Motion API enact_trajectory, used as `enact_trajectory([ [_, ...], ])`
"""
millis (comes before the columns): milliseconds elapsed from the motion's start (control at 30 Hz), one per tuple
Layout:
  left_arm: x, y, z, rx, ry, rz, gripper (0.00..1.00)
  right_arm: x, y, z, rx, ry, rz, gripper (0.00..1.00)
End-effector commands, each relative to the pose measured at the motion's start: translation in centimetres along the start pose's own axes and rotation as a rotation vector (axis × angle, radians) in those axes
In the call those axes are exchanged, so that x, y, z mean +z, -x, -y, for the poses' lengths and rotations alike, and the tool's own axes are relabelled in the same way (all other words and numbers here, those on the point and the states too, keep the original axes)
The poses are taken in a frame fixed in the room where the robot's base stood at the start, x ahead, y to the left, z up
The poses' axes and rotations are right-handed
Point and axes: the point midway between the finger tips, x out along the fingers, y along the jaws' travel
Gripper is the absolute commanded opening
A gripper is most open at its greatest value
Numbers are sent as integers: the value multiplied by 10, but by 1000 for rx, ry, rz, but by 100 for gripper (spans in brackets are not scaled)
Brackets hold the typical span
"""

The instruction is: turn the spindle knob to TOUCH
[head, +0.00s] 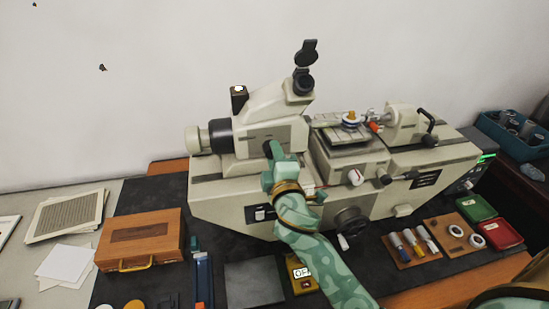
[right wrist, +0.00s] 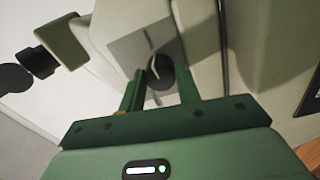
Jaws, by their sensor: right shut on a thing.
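The spindle knob (right wrist: 163,75) is a dark round knob with a pale pointer line, on a grey plate on the front of the cream machine (head: 213,195). In the right wrist view the two green fingers of my right gripper (right wrist: 160,84) stand on either side of it, shut on it. The pointer runs up and slightly left in that view. The marks on the plate are too small to read. In the head view my right gripper (head: 274,160) is at the machine's front, below the eyepiece head, and largely covers the knob. My left gripper is not in view.
A handwheel (head: 352,221) and a small white knob (head: 355,177) sit on the machine front, right of my arm. A wooden case (head: 140,240) lies to the left. A wooden tray with several tools (head: 412,258) and red and green boxes (head: 501,234) lie to the right.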

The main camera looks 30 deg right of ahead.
Motion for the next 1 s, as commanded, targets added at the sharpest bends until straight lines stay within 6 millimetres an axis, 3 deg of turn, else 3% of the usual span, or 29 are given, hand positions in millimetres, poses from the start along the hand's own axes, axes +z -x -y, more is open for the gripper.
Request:
enact_trajectory([
  [667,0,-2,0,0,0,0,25,0,0,2,-4,-63,3,10],
  [700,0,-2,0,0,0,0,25,0,0,2,-4,-63,3,38],
  [767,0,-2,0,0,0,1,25,0,0,2,-3,-63,3,55],
  [1000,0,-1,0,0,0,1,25,0,0,1,-2,-61,2,55],
])
